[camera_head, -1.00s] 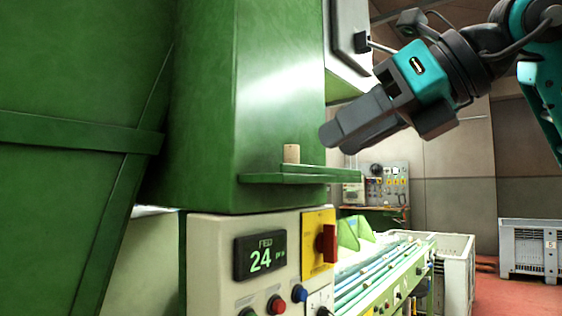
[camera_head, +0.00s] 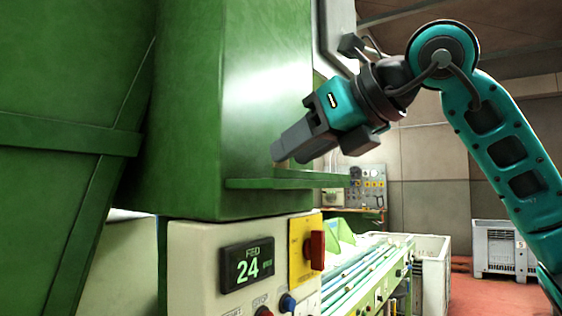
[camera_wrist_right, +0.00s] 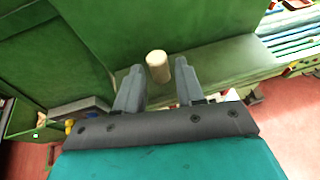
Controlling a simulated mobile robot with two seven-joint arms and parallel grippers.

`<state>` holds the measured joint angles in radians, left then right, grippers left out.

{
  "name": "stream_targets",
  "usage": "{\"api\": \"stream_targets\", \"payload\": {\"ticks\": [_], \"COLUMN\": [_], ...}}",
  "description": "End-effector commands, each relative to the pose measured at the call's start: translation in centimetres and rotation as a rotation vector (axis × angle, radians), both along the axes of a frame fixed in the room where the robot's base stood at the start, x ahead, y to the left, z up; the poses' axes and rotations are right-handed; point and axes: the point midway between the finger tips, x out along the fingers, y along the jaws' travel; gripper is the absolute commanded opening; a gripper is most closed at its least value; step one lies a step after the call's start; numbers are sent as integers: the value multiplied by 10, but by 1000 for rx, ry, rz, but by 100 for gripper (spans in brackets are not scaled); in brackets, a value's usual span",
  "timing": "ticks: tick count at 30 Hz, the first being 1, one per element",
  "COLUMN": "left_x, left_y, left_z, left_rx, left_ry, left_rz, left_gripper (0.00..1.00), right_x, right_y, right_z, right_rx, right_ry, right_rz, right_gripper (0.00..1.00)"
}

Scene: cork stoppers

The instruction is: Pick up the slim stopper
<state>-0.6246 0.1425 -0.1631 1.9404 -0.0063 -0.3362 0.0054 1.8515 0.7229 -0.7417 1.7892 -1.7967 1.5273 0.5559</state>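The slim stopper (camera_wrist_right: 158,66) is a pale, upright cork cylinder on a green ledge (camera_wrist_right: 225,65) in the right wrist view. My right gripper (camera_wrist_right: 159,66) is open, with one finger on each side of the stopper's position and visible gaps to both. In the head view my right gripper (camera_head: 281,152) reaches down-left over the green ledge (camera_head: 285,182) and hides nearly all of the stopper. My left gripper is in neither view.
A green machine wall (camera_head: 265,90) rises behind the ledge. Below is a control panel (camera_head: 205,265) with a display and a red switch (camera_head: 316,250). A conveyor (camera_head: 360,275) runs to the right, with a grey crate (camera_head: 498,248) beyond. Open room lies right of the ledge.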

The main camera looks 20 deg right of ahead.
Motion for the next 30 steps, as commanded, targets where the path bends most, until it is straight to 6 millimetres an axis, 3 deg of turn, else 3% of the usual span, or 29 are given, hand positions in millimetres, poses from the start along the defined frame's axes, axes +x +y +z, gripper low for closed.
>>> {"api": "stream_targets", "payload": {"ticks": [6,14,25,30], "left_x": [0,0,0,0], "left_y": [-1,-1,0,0], "left_z": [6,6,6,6], "left_rx": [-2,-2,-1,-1], "left_ry": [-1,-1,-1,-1], "left_rz": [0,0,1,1], "left_gripper": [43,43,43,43], "right_x": [26,29,29,29], "right_y": [17,18,18,18], "right_z": [-11,-12,-12,-12], "right_rx": [0,1,0,0], "right_ry": [3,2,1,1], "right_rz": [1,1,1,1], "right_gripper": [38,37,2,0]}}
